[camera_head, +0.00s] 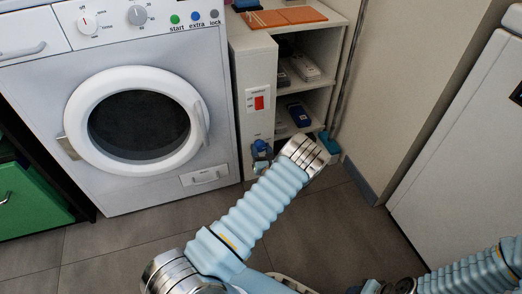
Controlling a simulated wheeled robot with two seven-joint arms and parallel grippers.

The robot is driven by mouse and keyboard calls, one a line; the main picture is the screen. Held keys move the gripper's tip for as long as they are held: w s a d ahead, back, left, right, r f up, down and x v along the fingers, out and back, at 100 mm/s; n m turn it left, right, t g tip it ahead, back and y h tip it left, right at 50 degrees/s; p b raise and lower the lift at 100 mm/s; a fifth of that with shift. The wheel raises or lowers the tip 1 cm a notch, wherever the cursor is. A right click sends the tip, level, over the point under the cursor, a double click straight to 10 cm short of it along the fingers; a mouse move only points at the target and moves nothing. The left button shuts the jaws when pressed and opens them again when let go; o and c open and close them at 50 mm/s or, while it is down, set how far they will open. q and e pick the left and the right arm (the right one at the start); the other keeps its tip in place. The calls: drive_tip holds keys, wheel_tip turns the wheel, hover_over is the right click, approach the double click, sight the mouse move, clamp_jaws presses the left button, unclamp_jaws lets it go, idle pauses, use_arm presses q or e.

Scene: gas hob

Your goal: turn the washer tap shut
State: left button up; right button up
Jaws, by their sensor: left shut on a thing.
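The washer tap (260,146) has a blue handle and sits low on the front of the narrow white panel, to the right of the washing machine (207,90). My left arm reaches up from the bottom of the picture to it. My left gripper (261,162) is at the tap, shut on it. The fingers are small and partly hidden by my wrist, so the exact grip and the handle's angle are hard to tell. Part of my right arm shows at the lower right; its gripper is not in view.
A red switch (259,102) is on the panel above the tap. An open shelf (318,85) with small items stands just right of it, orange tiles (302,15) on top. A green drawer (25,200) is at left, a white appliance (470,140) at right. Floor between is clear.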

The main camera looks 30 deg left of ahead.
use_arm(q)
drive_tip(key=shift+n, duration=0.4)
drive_tip(key=n, duration=0.3)
drive_tip(key=shift+f+n+b, duration=0.1)
drive_tip(key=shift+n+b, duration=0.3)
drive_tip(key=n+b, duration=0.1)
drive_tip(key=n, duration=0.3)
drive_tip(key=shift+n+y, duration=0.3)
drive_tip(key=shift+n, duration=0.1)
drive_tip(key=n+b, duration=0.1)
drive_tip(key=n, duration=0.3)
drive_tip(key=shift+w+d+f+n, duration=0.1)
drive_tip(key=shift+n, duration=0.2)
drive_tip(key=n+b, duration=0.1)
drive_tip(key=n, duration=0.3)
drive_tip(key=shift+y+b, duration=0.3)
drive_tip(key=shift+b, duration=0.05)
drive_tip(key=shift+n, duration=0.4)
drive_tip(key=o, duration=1)
drive_tip(key=shift+g, duration=0.3)
drive_tip(key=shift+o, duration=0.2)
drive_tip(key=shift+d, duration=0.1)
